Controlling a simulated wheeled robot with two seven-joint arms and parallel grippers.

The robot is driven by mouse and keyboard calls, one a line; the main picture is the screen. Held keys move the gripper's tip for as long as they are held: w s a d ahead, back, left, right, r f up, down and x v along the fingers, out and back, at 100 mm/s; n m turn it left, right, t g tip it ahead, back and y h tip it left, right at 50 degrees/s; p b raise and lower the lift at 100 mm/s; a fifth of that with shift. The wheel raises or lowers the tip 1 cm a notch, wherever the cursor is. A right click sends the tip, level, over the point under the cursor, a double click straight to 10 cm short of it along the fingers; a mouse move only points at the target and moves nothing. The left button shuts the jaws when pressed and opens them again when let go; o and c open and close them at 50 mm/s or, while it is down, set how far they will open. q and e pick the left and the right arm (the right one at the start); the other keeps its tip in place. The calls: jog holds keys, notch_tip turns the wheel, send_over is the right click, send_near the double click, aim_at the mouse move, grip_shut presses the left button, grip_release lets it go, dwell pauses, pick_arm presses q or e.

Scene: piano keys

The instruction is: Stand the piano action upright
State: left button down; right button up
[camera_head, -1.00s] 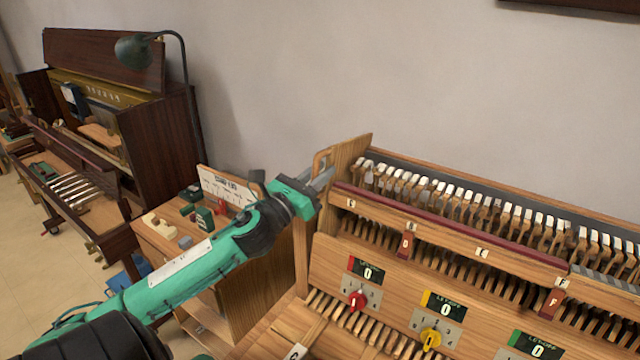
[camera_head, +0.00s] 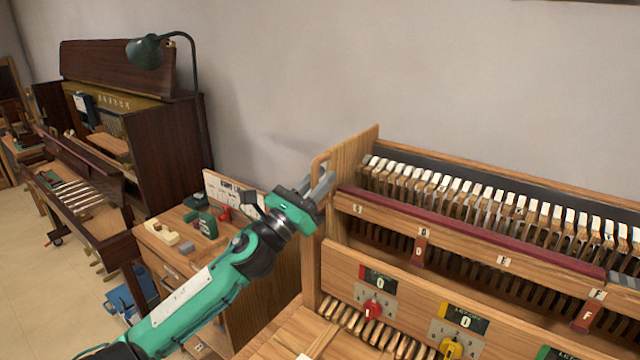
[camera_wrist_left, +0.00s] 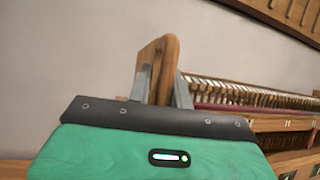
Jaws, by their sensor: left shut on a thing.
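The piano action (camera_head: 470,232) is a long wooden frame with a row of white-tipped parts, a dark red rail and a wooden end panel (camera_head: 352,160). It stands over the wooden case at the right of the head view, and its right end is cut off. My left gripper (camera_head: 322,186) is shut on the wooden handle (camera_head: 321,166) at the action's left end. In the left wrist view the handle (camera_wrist_left: 157,72) sits between the two grey fingers. My right gripper is not in view.
A side cabinet (camera_head: 180,262) behind my left arm carries small green and cream items and a white card (camera_head: 232,190). A dark upright piano (camera_head: 160,135) and a green lamp (camera_head: 146,53) stand at the left. A bare wall is behind; open floor is at far left.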

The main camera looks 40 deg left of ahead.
pick_arm(q)
jog(key=shift+d+f, duration=0.3)
jog(key=c, duration=1.5)
grip_release()
jog(key=shift+o, duration=0.5)
jog(key=shift+s+r, duration=0.15)
jog(key=shift+r, duration=0.1)
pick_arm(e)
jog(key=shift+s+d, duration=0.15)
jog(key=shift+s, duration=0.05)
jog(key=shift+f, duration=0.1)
pick_arm(q)
jog(key=shift+s+a+f, duration=0.1)
jog(key=shift+s+f, duration=0.25)
jog(key=d+b+v, duration=0.1)
jog(key=b+v, duration=0.3)
jog(key=v, duration=0.8)
jog(key=shift+s+a+b, duration=0.35)
jog(key=shift+s+a, duration=0.15)
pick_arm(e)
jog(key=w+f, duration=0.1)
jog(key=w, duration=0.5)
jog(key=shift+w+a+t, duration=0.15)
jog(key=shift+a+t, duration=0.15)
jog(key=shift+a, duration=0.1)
